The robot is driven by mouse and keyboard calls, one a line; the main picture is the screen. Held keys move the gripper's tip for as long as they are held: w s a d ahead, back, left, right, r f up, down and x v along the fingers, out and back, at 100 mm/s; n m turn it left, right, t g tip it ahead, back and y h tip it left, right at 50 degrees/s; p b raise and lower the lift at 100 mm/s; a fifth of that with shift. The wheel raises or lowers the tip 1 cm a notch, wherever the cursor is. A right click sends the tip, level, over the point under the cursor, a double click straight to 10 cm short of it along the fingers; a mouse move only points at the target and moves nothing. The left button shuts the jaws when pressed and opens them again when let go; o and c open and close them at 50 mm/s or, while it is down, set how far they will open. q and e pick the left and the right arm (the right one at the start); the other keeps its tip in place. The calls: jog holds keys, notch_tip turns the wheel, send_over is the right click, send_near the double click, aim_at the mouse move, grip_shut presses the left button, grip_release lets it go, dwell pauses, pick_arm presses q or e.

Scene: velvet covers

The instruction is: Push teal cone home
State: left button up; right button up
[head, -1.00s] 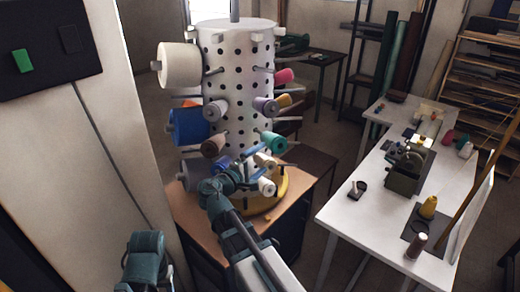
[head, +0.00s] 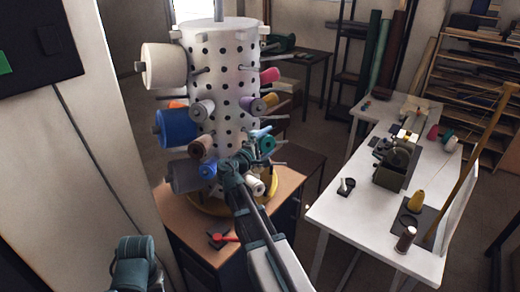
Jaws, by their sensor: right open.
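The teal cone (head: 267,146) sits on a peg at the right side of the white perforated drum (head: 222,75), partly hidden by my right gripper. My right gripper (head: 255,140) is open, just left of the teal cone and in front of the drum. One pale blue finger reaches up by the cone's upper left edge. I cannot tell whether they touch. How far the cone is on its peg is hard to see. My left gripper is not in view.
Close around sit a purple cone (head: 254,104), a brown cone (head: 201,146) and a cream cone (head: 257,187). Larger white (head: 165,66) and blue (head: 178,128) spools stick out left. Bare pegs jut out. A white table (head: 345,215) stands right.

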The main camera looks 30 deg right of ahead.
jog(key=shift+x, duration=1)
jog(key=shift+c, duration=0.2)
jog(key=c, duration=1.2)
jog(key=shift+o, duration=0.2)
jog(key=shift+w, duration=0.15)
jog(key=w, duration=0.3)
jog(key=w+f+b, duration=0.1)
jog(key=w, duration=0.1)
jog(key=shift+w+a, duration=0.15)
jog(key=shift+a, duration=0.05)
